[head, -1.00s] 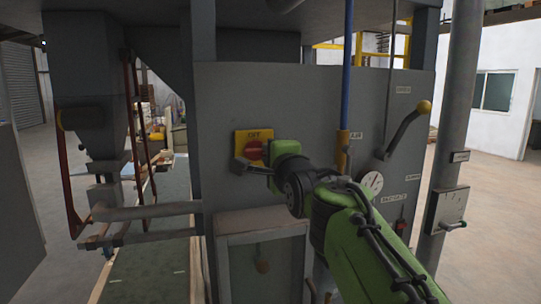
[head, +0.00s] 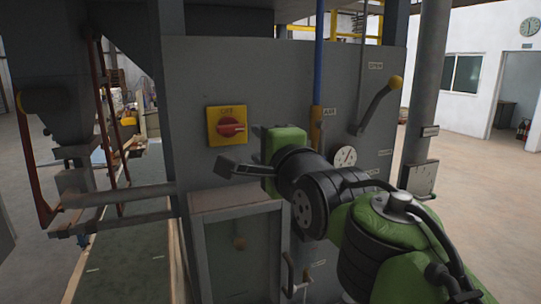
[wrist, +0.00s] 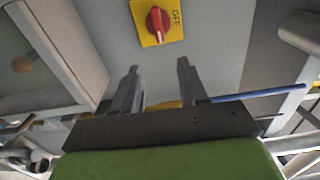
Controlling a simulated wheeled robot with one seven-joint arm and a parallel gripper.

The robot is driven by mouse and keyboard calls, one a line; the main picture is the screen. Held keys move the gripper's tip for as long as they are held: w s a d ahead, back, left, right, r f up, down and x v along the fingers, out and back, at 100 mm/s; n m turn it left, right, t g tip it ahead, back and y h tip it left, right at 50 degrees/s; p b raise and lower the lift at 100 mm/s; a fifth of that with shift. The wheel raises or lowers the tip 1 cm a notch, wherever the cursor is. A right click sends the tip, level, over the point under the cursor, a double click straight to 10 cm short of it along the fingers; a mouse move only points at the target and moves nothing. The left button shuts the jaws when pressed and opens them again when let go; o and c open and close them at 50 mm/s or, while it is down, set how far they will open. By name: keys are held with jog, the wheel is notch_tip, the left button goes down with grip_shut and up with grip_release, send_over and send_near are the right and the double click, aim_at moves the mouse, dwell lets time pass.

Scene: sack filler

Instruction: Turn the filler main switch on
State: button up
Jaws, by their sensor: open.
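The main switch is a red rotary knob (head: 231,127) on a square yellow plate (head: 213,113) on the grey cabinet front. Lettering that looks like OFF runs along the plate's top edge. The knob's grip bar lies roughly level. In the wrist view the red knob (wrist: 157,22) shows at the top, beyond the fingertips, apart from them. My gripper (head: 222,167) is below the switch in the head view, its fingers pointing left. In the wrist view my gripper (wrist: 158,68) is open, with nothing between its fingers.
A glazed box (head: 238,245) projects below the switch. To the right are a blue vertical pipe (head: 319,60), a round gauge (head: 345,157) and a yellow-knobbed lever (head: 380,100). Filler pipework (head: 115,195) stands at left. The cabinet face around the switch is clear.

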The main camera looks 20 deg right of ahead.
jog(key=s, duration=0.4)
jog(key=shift+s, duration=0.2)
jog(key=s+a+f+n+g+p, duration=0.1)
jog(key=s+f+n+g+p, duration=0.2)
jog(key=s+f+n+g, duration=0.3)
jog(key=s+a+f+n+g+p, duration=0.1)
jog(key=s+f+n+g+p, duration=0.2)
jog(key=s+f+n, duration=0.9)
notch_tip(320, 180, down, 6)
jog(key=s+g, duration=0.1)
jog(key=g, duration=0.2)
jog(key=shift+a+f, duration=0.15)
jog(key=shift+f, duration=0.1)
jog(key=shift+s, duration=0.1)
